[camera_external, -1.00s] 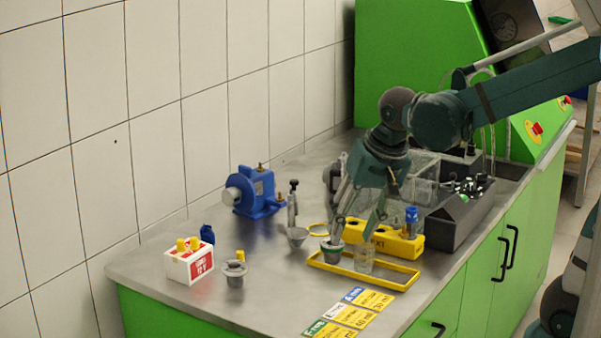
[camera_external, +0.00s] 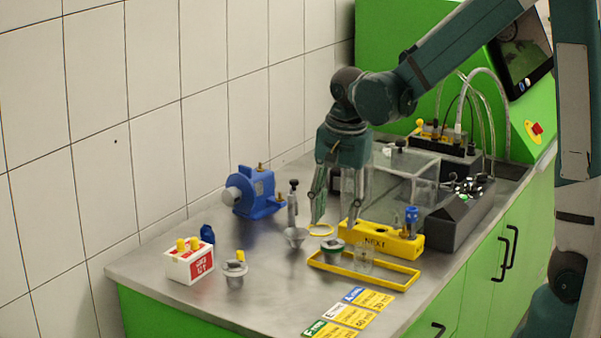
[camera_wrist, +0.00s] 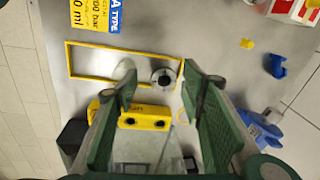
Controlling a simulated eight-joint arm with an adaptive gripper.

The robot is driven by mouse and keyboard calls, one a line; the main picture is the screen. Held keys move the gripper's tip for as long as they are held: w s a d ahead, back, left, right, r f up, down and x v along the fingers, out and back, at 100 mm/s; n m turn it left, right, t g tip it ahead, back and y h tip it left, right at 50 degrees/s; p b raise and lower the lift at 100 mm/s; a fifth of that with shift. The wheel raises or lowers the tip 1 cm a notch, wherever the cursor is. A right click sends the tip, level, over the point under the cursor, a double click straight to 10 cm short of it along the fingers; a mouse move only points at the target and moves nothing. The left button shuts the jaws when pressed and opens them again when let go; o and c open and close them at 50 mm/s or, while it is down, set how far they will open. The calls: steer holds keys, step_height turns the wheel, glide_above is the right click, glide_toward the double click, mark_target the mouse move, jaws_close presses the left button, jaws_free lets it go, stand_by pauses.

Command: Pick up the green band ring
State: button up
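The green band ring (camera_external: 332,252) is a small grey cup-like piece with a green band. It stands upright at the left end of the yellow rectangular frame (camera_external: 392,278). In the wrist view the ring (camera_wrist: 163,77) is seen from above, grey with a dark centre, just beyond the fingertips; its band is hard to make out there. My gripper (camera_external: 336,219) is open and empty, pointing down above and slightly behind the ring. In the wrist view my gripper (camera_wrist: 160,86) has its fingers wide apart.
A clear cup (camera_external: 364,259) stands right of the ring. The yellow NEXT block (camera_external: 408,248) is close behind. A blue pump (camera_external: 257,190) stands farther back.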

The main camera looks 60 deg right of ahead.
mark_target(332, 247)
steer(key=w+d+m+p, duration=0.1)
steer(key=w+d+f+m+g+p, duration=0.1)
steer(key=d, duration=0.1)
steer(key=shift+w+f+p, duration=0.15)
steer(key=shift+f+p, duration=0.15)
steer(key=shift+w+d+f+m+p, duration=0.35)
steer(key=shift+d+f+m+p, duration=0.35)
steer(key=shift+m, duration=0.2)
steer(key=shift+f, duration=0.2)
steer(key=shift+f, duration=1.2)
steer(key=shift+a+f, duration=0.1)
steer(key=shift+f, duration=2.45)
